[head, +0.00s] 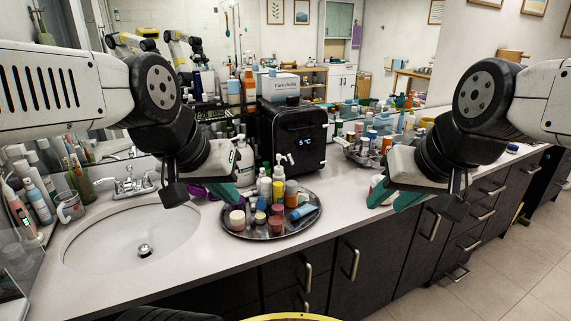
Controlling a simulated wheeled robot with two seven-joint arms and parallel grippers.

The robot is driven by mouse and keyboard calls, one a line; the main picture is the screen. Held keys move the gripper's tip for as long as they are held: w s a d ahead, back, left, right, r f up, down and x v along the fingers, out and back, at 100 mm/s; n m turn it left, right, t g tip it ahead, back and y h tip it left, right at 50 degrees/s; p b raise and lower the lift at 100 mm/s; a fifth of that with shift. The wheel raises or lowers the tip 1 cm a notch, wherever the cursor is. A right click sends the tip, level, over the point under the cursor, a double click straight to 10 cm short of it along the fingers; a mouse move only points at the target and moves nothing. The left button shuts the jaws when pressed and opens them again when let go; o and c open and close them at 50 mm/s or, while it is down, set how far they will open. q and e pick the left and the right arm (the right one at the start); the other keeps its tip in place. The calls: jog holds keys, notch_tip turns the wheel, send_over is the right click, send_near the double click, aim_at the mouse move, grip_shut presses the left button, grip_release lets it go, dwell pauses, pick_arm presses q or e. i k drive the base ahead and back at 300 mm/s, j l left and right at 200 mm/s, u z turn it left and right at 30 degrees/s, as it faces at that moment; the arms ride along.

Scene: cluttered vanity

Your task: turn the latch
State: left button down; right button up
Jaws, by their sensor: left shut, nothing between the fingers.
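A black box-shaped appliance (308,128) with a lit "5°C" display stands on the counter against the mirror, in the middle of the head view. I cannot make out a latch on it or elsewhere at this size. My left gripper (226,194) has teal fingers and is shut and empty. It hangs over the counter to the left of the appliance, beside the tray's back left edge.
A round metal tray (232,228) full of bottles and jars stands in front of the appliance. A sink (110,240) and faucet (128,183) are at the left. More bottles crowd the counter behind my right gripper. Bare counter lies between the tray and my right gripper.

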aim_at(288, 155)
jog(key=l+u, duration=0.1)
jog(key=u, duration=1.75)
jog(key=l, duration=0.45)
jog(key=k+l+u, duration=0.1)
jog(key=l, duration=0.35)
jog(key=k+l+u, duration=0.1)
jog(key=l, duration=0.4)
jog(key=k+l, duration=0.1)
jog(key=l, duration=0.35)
jog(key=k+l+u, duration=0.1)
jog(key=l, duration=0.35)
jog(key=k+l, duration=0.1)
jog(key=l, duration=0.3)
jog(key=k+l, duration=0.1)
jog(key=l, duration=0.3)
jog(key=k+l, duration=0.1)
jog(key=l, duration=0.3)
